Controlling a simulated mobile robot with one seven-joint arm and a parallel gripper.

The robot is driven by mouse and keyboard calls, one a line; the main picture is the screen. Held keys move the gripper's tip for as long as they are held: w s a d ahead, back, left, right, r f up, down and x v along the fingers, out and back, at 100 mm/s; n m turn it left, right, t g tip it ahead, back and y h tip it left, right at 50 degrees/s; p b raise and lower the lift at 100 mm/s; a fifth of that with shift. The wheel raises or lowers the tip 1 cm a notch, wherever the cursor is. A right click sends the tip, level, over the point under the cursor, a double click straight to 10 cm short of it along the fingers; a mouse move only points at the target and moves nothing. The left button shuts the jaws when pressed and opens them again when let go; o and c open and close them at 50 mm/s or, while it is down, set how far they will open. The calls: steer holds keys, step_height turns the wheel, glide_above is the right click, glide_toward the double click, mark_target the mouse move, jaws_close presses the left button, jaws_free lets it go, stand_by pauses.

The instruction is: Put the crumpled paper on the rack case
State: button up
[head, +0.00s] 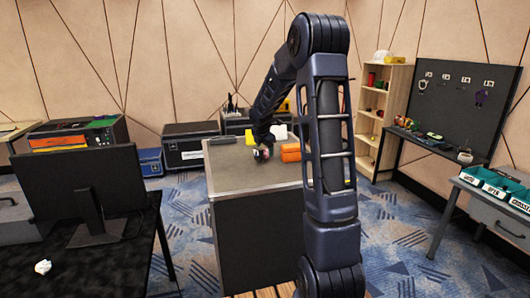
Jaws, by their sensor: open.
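A white crumpled paper (43,266) lies on the black desk (112,268) at the lower left, in front of the monitor. A case with an open front showing green and orange gear (122,129), which looks like the rack case, stands behind the monitor at the left. My gripper (262,155) is small and dark in this view, over the grey-topped counter in the middle, far to the right of the paper. It is open. Its fingertips are hard to make out, and I see nothing held in it.
The counter (228,180) carries an orange item (291,152), a yellow item (250,139) and a white item (280,132). A black monitor (84,190) stands on the desk. Black flight cases (190,151) line the wall. Patterned carpet (188,210) is clear between desk and counter.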

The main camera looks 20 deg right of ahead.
steer(key=s+a+r+m, duration=0.2)
steer(key=s+r+m, duration=0.3)
steer(key=s+r, duration=0.8)
steer(key=s+a+f+m+y, duration=0.1)
steer(key=s+m+y, duration=0.1)
steer(key=s+m, duration=1.6)
steer(key=shift+s+f, duration=0.4)
steer(key=shift+s, duration=6.6)
